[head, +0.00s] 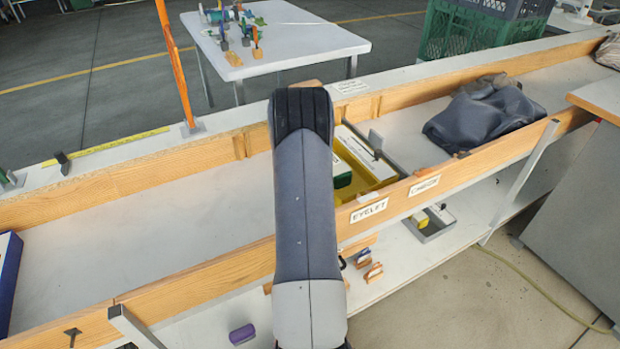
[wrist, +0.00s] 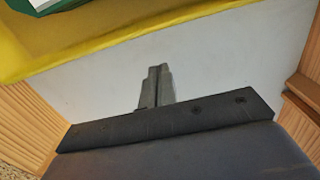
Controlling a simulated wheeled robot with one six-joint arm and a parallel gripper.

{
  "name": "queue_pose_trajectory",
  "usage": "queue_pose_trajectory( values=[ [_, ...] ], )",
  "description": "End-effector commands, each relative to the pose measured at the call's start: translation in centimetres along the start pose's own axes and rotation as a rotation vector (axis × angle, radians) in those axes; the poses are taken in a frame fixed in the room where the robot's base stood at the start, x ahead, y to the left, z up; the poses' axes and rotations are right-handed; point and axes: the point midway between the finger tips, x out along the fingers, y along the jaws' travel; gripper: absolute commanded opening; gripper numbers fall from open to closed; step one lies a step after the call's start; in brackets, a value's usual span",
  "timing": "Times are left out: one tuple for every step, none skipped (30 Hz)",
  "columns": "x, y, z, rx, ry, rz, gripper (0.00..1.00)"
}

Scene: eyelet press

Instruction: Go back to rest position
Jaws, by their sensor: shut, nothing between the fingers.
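My gripper (wrist: 157,72) shows in the wrist view with its two grey fingers together and nothing between them. It is over a white surface, a little short of the wall of a yellow tray (wrist: 110,48). In the head view my arm rises in the middle and hides the gripper. The yellow tray (head: 385,172) also shows there, just right of my arm, partly hidden, with a green and white item (head: 342,172) in it.
Wooden rails (head: 190,280) line the white trough, labelled EYELET and CHECK. A dark cloth bundle (head: 478,112) lies in it at right. A blue object (head: 8,275) stands at far left. The trough's left stretch is clear. Clips (head: 365,263) and a grey tray (head: 430,226) lie below.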

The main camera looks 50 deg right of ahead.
Motion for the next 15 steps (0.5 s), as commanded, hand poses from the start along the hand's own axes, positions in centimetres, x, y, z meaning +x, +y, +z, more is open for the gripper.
queue_pose_trajectory(
  values=[
    [-1.5,0.1,0.0,-0.001,-0.001,0.004,0.00],
    [-2.2,0.1,0.0,-0.001,-0.001,0.004,0.00],
    [-3.0,0.1,0.0,-0.001,-0.001,0.003,0.00],
    [-3.6,0.1,0.0,-0.001,-0.001,0.003,0.00],
    [-4.2,0.1,0.0,-0.001,0.000,0.002,0.00],
    [-4.9,0.1,0.0,-0.001,-0.001,0.002,0.00],
    [-5.4,0.0,0.0,-0.001,0.000,0.002,0.00],
    [-5.8,0.1,0.0,-0.001,0.000,0.001,0.00],
    [-6.3,0.1,0.0,-0.001,0.000,0.001,0.00],
    [-6.6,0.0,0.0,-0.001,0.000,0.000,0.00],
    [-6.9,0.0,0.0,-0.001,0.001,0.000,0.00],
    [-7.2,0.0,0.0,-0.001,0.001,0.000,0.00],
    [-7.3,0.0,0.0,-0.001,0.001,0.000,0.00],
    [-7.5,0.0,0.0,-0.001,0.001,0.000,0.00],
    [-7.6,0.0,0.0,-0.001,0.001,-0.001,0.00]
  ],
)
